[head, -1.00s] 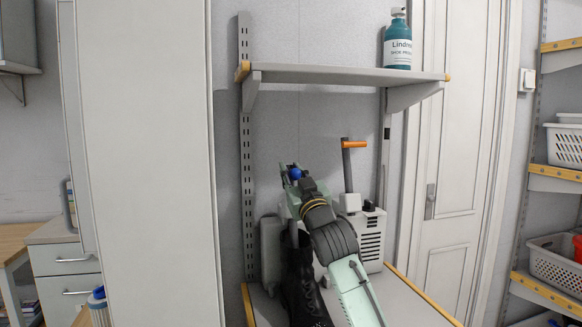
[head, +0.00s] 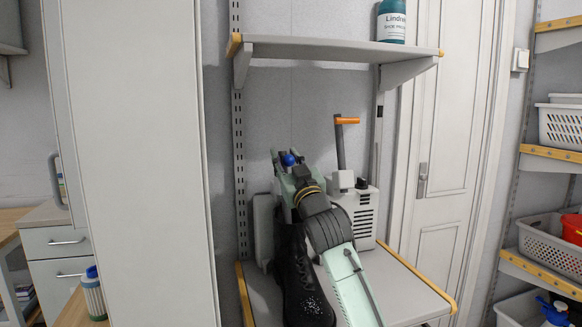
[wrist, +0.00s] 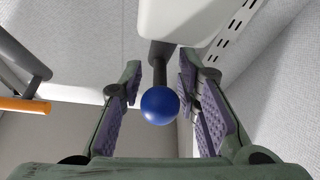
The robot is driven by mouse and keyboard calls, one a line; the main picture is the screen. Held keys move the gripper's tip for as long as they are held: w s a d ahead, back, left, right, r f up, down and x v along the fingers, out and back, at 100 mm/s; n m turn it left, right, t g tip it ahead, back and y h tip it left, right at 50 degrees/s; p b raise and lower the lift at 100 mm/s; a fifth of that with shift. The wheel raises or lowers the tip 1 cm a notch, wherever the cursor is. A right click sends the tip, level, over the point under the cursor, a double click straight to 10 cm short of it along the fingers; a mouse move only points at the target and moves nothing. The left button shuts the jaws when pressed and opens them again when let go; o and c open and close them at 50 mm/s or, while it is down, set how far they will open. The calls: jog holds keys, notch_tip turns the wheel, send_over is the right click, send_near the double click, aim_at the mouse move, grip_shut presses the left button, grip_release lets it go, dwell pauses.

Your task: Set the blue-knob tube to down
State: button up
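In the wrist view the blue knob (wrist: 160,105) is a round ball on a short dark stem (wrist: 158,65) that comes out of a white body (wrist: 190,20). My gripper (wrist: 161,88) is open, one purple-padded finger on each side of the knob and stem. A gap shows on both sides, so I see no firm hold. My arm hides much of the white unit (head: 362,215) in the head view.
An orange-handled lever (head: 340,145) rises from the unit, right of my gripper. A grey shelf (head: 330,48) with a teal bottle (head: 391,22) is above. A dark boot (head: 300,285) stands below my arm. A white cabinet panel (head: 130,160) stands left.

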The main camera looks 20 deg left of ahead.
jog(key=v, duration=1.1)
jog(key=shift+s+d+f, duration=0.15)
jog(key=shift+s+d, duration=0.1)
jog(key=shift+c, duration=0.6)
